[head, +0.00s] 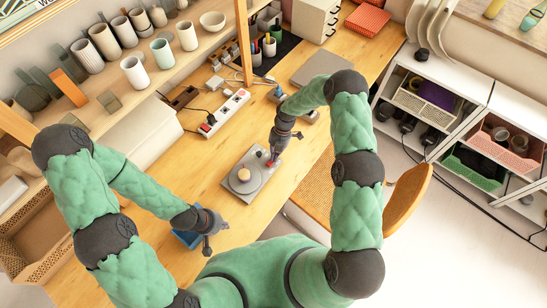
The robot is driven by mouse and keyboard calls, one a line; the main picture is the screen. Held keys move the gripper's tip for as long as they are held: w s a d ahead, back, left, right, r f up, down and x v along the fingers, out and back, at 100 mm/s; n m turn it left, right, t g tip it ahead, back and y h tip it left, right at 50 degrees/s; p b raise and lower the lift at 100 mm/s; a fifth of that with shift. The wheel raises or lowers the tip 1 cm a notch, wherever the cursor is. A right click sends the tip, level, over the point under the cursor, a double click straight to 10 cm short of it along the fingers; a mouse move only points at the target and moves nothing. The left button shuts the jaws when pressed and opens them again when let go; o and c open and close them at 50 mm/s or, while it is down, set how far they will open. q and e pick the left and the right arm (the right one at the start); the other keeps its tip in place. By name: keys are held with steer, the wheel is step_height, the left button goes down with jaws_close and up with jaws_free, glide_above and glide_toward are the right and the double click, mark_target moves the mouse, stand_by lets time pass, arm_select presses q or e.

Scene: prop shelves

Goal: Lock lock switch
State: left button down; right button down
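A grey flat device (236,187) lies on the wooden table. A round pale knob (243,175) stands on its left part, and a small red part (270,164) shows on its right part. This may be the lock switch, but it is too small to be sure. My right gripper (273,157) points down right at the red part; I cannot tell if it touches it or how its fingers stand. My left gripper (208,246) hangs near the table's front edge, away from the device, by a blue box (188,239). Its fingers are too small to read.
A white power strip (225,113) lies behind the device. A grey closed laptop-like slab (321,67) lies farther right. A shelf with several cups (134,72) runs along the back left. A chair (408,200) stands at the table's front side. Bare table surrounds the device's left.

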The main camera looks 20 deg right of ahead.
arm_select(q)
steer(key=shift+r, duration=0.1)
arm_select(e)
steer(key=shift+a, duration=0.1)
steer(key=shift+s+a+r, duration=0.1)
steer(key=shift+s+a, duration=0.05)
steer(key=shift+s, duration=0.05)
arm_select(q)
steer(key=shift+r+p, duration=0.1)
steer(key=shift+p, duration=0.2)
arm_select(e)
steer(key=shift+s+a+r, duration=0.2)
steer(key=shift+s+a, duration=0.1)
steer(key=shift+a, duration=0.1)
